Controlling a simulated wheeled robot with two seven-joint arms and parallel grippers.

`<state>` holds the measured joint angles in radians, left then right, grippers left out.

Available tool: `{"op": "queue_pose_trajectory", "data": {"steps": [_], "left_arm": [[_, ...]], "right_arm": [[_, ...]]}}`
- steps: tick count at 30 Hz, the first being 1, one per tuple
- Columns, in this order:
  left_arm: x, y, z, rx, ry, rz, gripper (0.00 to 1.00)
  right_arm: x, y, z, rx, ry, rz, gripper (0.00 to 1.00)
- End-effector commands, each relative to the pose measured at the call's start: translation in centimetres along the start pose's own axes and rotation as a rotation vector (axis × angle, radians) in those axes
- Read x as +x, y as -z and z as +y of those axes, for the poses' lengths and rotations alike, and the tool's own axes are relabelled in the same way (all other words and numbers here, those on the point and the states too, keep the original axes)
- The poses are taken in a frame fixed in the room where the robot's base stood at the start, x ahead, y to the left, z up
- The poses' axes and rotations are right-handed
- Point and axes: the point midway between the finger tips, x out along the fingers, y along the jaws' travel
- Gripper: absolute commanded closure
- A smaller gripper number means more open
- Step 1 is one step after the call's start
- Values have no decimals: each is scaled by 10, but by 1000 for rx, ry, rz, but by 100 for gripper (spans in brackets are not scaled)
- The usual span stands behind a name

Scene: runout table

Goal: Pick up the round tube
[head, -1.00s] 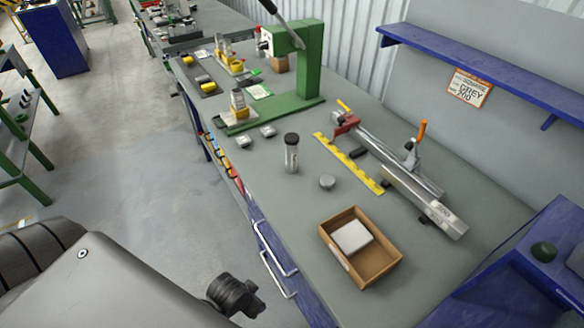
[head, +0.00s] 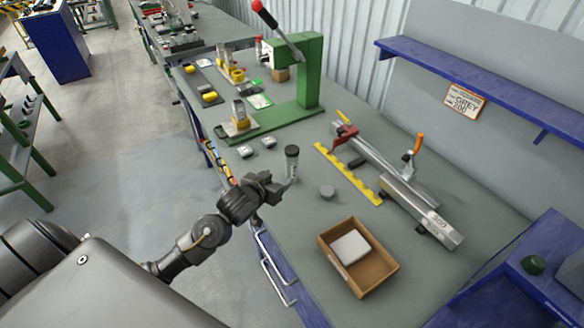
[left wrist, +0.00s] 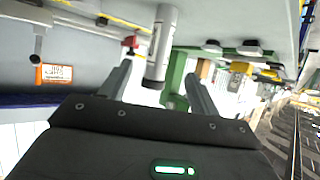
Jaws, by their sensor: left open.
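My left gripper (head: 284,186) is open, just to the left of the tube and low over the table's front edge. In the left wrist view the picture is upside down. The tube (left wrist: 162,42) shows there between the two open fingers (left wrist: 158,82), with its dark cap pointing down in the picture. I cannot tell whether a finger touches it. My right gripper is not in view.
A small grey disc (head: 327,192) lies right of the tube. A cardboard box (head: 377,279) with a white block stands nearer. A yellow strip (head: 347,175) and a clamp rail (head: 385,165) lie to the right. A green press (head: 312,80) stands behind.

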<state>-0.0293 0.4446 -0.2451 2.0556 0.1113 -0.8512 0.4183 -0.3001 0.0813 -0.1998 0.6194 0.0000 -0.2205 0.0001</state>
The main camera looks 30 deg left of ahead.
Motion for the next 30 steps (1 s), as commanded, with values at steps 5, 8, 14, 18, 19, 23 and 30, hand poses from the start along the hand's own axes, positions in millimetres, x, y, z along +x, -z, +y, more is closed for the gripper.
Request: {"op": "queue_pose_trajectory", "data": {"steps": [5, 8, 14, 18, 19, 23, 30], "left_arm": [[8, 14, -5, -5, -1, 42, 38], [14, 16, -5, -6, 0, 42, 38], [44, 18, -5, -5, 0, 40, 38], [59, 17, -5, -5, 0, 40, 38], [61, 17, -4, -5, 0, 40, 38], [64, 16, -4, -5, 0, 39, 38], [81, 22, -3, -6, 0, 39, 38]], "right_arm": [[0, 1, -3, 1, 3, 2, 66], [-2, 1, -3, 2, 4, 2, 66], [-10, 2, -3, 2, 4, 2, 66], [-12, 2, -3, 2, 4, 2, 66], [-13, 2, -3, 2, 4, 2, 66], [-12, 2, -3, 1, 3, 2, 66], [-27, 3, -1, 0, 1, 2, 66]]}}
